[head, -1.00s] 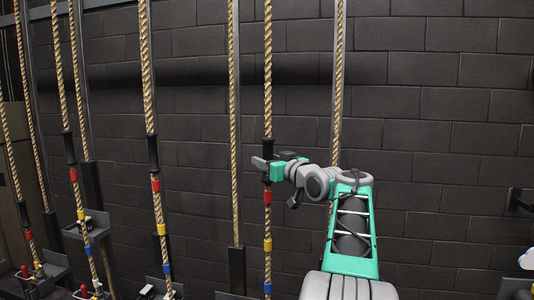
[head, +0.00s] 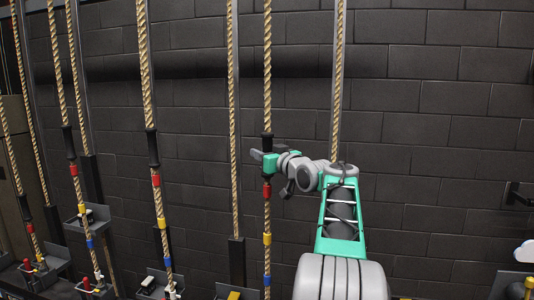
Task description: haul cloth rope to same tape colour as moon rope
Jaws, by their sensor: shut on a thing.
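My gripper (head: 264,160) is shut on a tan rope (head: 267,60) at its black sleeve (head: 267,142), right of the other taped ropes. Below the sleeve this rope carries red (head: 267,190), yellow (head: 267,239) and blue (head: 267,281) tape. To its left hangs another taped rope (head: 146,70) with a black sleeve (head: 152,148) and the same three colours. Further left are two more taped ropes (head: 58,75), (head: 10,150). I cannot tell which rope is the cloth or moon one. A white cloud-like sign (head: 524,252) is cut off at the right edge.
Plain back ropes (head: 233,130) run beside dark rails, one behind my arm. Dark ledges with small red, white and yellow parts (head: 150,285) line the bottom. A dark brick wall (head: 450,140) stands behind. A dark bracket (head: 518,195) juts in at right.

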